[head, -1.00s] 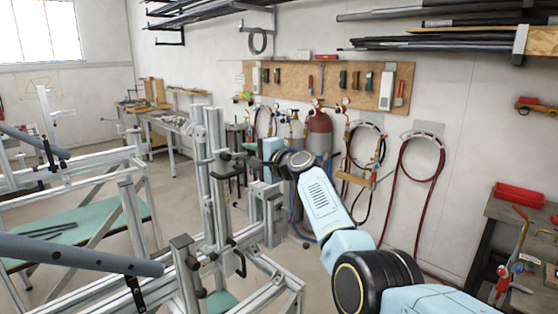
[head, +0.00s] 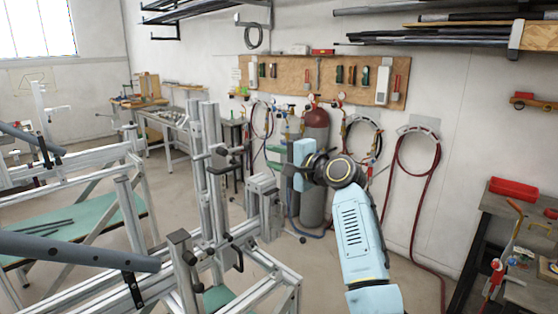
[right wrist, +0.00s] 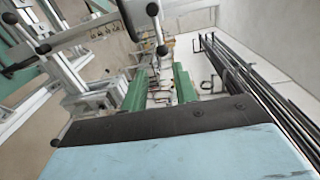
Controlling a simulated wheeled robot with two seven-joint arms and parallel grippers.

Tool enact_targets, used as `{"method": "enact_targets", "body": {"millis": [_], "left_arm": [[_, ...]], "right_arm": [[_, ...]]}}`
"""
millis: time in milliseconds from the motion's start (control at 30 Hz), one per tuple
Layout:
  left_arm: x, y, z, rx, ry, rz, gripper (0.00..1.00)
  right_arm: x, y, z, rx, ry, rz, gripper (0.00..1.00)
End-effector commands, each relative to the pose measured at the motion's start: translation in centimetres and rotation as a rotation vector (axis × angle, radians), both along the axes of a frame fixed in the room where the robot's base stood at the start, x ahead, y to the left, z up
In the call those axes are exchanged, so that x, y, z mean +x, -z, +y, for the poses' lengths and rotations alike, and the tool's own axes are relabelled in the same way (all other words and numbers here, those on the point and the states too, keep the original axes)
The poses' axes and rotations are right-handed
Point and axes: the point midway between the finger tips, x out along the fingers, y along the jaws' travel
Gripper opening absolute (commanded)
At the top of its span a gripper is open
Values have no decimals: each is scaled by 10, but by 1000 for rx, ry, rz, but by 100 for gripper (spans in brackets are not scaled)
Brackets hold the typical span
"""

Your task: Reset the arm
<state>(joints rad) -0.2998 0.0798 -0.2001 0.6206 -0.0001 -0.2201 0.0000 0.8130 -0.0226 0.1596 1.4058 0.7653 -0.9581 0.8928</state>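My right gripper (head: 274,158) is right of the jig's tall upright posts in the head view, with empty space between it and them. Its two green fingers also show in the right wrist view (right wrist: 160,86), spread apart with nothing held between them. My light blue right arm (head: 361,235) rises from the bottom of the head view, with the hand turned toward the left. My left arm and gripper are not in the head view.
The aluminium frame jig (head: 209,170) with clamps and grey tubes (head: 75,250) fills the left and centre. Gas cylinders (head: 314,160) and hoses (head: 399,185) stand along the back wall. A workbench with a red bin (head: 514,188) is at the right.

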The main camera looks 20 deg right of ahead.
Motion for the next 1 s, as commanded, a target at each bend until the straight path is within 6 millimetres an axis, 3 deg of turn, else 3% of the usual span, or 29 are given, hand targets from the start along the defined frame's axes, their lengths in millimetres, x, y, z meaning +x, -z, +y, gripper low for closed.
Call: {"method": "enact_targets", "body": {"millis": [467, 567, 667, 733, 867, 1000], "left_arm": [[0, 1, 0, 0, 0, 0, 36], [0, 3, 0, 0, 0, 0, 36], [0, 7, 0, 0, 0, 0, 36], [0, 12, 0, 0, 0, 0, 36], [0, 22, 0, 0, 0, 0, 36], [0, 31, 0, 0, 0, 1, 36]], "right_arm": [[-8, 0, -5, -1, 1, 1, 29], [-7, 11, -5, -12, 5, 12, 29], [-4, 50, -6, -52, 21, 49, 29], [-3, 93, -7, -104, 37, 88, 29], [-10, 193, -10, -235, 62, 175, 29], [-33, 299, -13, -387, 65, 264, 29]]}}
